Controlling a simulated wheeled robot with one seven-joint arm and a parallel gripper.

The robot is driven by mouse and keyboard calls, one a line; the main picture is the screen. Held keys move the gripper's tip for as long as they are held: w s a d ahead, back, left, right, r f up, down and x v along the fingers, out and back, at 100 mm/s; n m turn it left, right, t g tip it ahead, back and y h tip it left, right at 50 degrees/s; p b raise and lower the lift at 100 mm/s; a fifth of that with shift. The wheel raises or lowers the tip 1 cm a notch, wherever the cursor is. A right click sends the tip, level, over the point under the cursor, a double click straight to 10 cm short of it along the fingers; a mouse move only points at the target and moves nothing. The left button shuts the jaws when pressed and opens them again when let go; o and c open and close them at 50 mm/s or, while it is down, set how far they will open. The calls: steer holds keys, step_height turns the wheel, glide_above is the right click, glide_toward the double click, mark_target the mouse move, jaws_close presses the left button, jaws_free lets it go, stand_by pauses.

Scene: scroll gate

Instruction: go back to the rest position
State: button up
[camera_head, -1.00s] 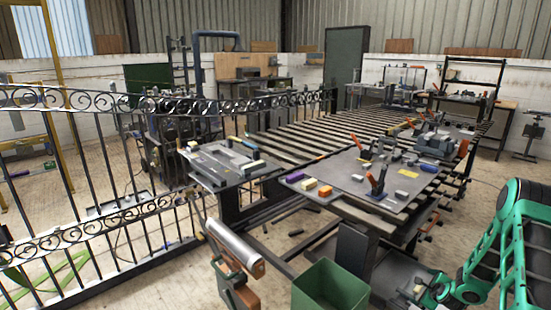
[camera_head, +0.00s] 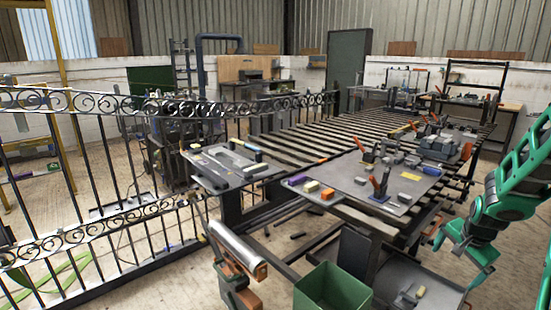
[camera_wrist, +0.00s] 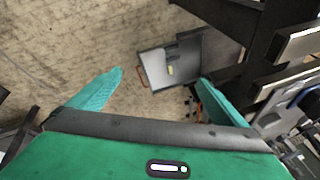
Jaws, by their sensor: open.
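My green gripper (camera_head: 455,264) hangs at the right of the head view, right of the work table and above the low grey tray. Its two fingers are spread wide in the wrist view (camera_wrist: 160,82), with nothing between them. Beyond and below the fingers, the wrist view shows the tray (camera_wrist: 153,66) with a small pale yellow piece (camera_wrist: 170,70) on it. My arm comes down to the gripper from the right edge of the head view.
The work table (camera_head: 345,172) holds blocks and clamps. A slatted rack (camera_head: 320,133) extends behind it. A green bin (camera_head: 330,290) stands in front, and the low tray (camera_head: 385,280) lies beside it. A scroll-topped iron gate (camera_head: 90,215) fills the left. Bare floor shows left in the wrist view.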

steer(key=s+a+r+n+g, duration=0.1)
steer(key=s+a+r, duration=0.3)
steer(key=s, duration=0.6)
steer(key=s+a+r+n+g+y, duration=0.1)
steer(key=s+a+r+n, duration=0.3)
steer(key=s, duration=0.6)
steer(key=s+a+r+n+g+y, duration=0.1)
steer(key=s+a+r+n+g, duration=0.1)
steer(key=s, duration=0.8)
steer(key=a+r+n, duration=0.1)
steer(key=a+r, duration=0.1)
steer(key=a, duration=0.1)
steer(key=shift+s+a+r, duration=0.15)
steer(key=shift+s+r, duration=0.1)
steer(key=shift+r, duration=0.1)
